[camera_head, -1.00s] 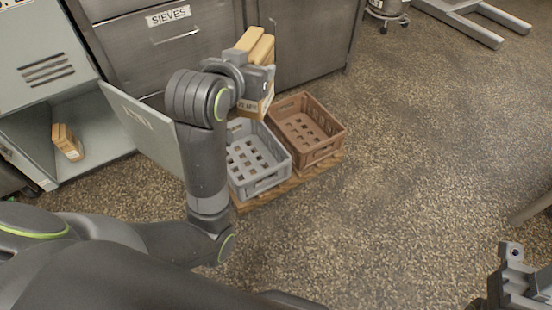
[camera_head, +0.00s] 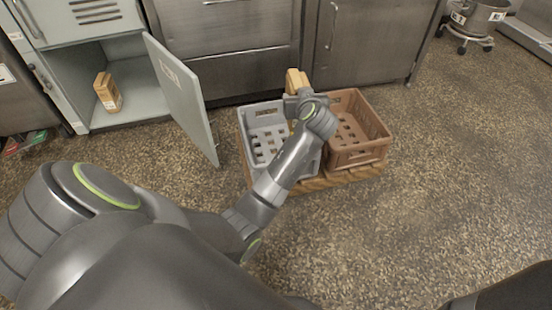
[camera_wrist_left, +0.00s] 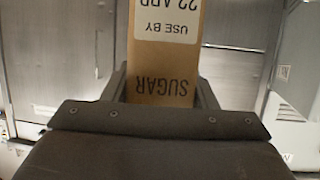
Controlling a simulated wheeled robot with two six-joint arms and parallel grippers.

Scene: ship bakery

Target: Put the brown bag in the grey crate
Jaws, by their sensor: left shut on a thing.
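My left gripper (camera_head: 298,99) is shut on a brown bag (camera_head: 296,79). In the left wrist view the brown bag (camera_wrist_left: 163,75) sits between the fingers, with "SUGAR" and a white "USE BY" label appearing upside down. In the head view the bag is above the right side of the grey crate (camera_head: 243,150), near its border with the brown crate. My gripper and forearm hide part of the grey crate and the bag's lower part. The visible crate floor is bare. My right gripper is out of view.
The brown crate (camera_head: 378,150) stands right of the grey one, both on a wooden pallet (camera_head: 340,180). An open locker door (camera_head: 184,95) stands to the left. Another brown bag (camera_head: 107,92) sits inside the locker (camera_head: 130,75).

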